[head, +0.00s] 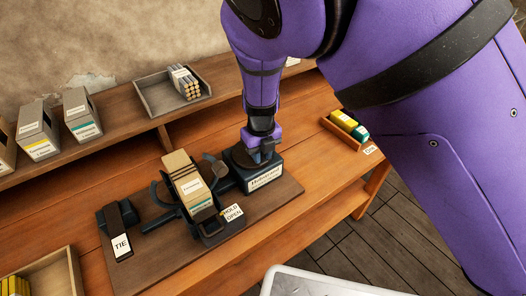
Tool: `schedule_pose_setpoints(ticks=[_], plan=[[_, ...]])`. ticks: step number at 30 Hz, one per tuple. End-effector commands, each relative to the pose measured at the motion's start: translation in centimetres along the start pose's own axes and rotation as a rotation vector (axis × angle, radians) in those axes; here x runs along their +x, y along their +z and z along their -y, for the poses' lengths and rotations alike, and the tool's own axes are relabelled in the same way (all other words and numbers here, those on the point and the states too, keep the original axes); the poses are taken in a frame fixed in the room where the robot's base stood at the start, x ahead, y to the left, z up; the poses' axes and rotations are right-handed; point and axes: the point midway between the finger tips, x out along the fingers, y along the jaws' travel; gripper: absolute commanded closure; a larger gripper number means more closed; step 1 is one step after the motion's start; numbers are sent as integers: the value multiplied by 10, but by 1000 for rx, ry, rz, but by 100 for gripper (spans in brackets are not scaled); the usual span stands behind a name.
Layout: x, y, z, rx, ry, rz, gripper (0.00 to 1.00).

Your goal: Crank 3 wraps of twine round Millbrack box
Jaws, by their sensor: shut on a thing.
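A tall tan box with a white label and a teal band (187,180) sits in a dark cradle with curved arms, in the middle of the wooden baseboard. Its label is too small to read, so I cannot confirm the Millbrack name. Right of it is a dark machine block (264,178) with a round dark wheel (238,158) on top. My gripper (262,147) points down over the wheel's right side, shut on what appears to be its crank handle; the handle is mostly hidden.
A lever block marked TIE (119,228) stands at left, and a HOLD OPEN tag (232,213) is at the cradle's front. Boxes (83,115) and a grey tray (152,97) stand on the back shelf. A tray with yellow and green spools (350,128) is at right.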

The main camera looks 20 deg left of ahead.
Motion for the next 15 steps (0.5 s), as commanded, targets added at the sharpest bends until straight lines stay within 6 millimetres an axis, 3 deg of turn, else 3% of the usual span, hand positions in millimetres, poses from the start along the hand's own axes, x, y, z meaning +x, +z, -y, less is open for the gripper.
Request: schedule_pose_setpoints(ticks=[15], plan=[[0,1,-2,29,0,2,100]])
